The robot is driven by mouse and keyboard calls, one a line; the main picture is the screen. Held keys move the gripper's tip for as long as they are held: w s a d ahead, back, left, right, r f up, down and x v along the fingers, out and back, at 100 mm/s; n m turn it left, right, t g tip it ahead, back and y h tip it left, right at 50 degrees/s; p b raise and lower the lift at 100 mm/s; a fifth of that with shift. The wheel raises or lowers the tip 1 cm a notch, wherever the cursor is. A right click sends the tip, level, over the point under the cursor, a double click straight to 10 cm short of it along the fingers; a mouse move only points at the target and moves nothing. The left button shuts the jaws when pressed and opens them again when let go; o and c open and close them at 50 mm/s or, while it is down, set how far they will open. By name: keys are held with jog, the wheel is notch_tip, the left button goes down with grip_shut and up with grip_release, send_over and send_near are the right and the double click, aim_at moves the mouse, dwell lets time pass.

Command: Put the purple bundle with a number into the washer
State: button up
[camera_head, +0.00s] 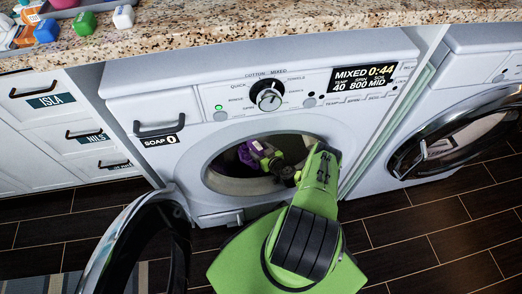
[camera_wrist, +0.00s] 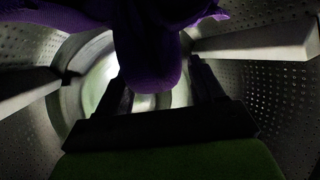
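A purple bundle (camera_head: 246,155) is inside the washer's round opening, at the end of my gripper (camera_head: 262,150). In the wrist view the bundle (camera_wrist: 150,58) fills the top middle, with a rounded lobe between the two dark fingers of my gripper (camera_wrist: 160,88). The fingers are spread to about its width and appear shut on it, though the contact is dark. No number on it is readable. The white washer (camera_head: 200,122) has its round door (camera_head: 112,240) swung open to the left. My gripper reaches in through the opening. The metal drum (camera_wrist: 265,85) surrounds it.
White labelled drawers (camera_head: 35,115) are at the left. The dark tile floor (camera_head: 430,225) is clear at right.

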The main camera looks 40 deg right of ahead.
jog(key=shift+o, duration=1.1)
jog(key=shift+r, duration=0.2)
jog(key=p+v, duration=0.6)
jog(key=v, duration=0.6)
jog(key=shift+r, duration=0.3)
jog(key=shift+s, duration=0.1)
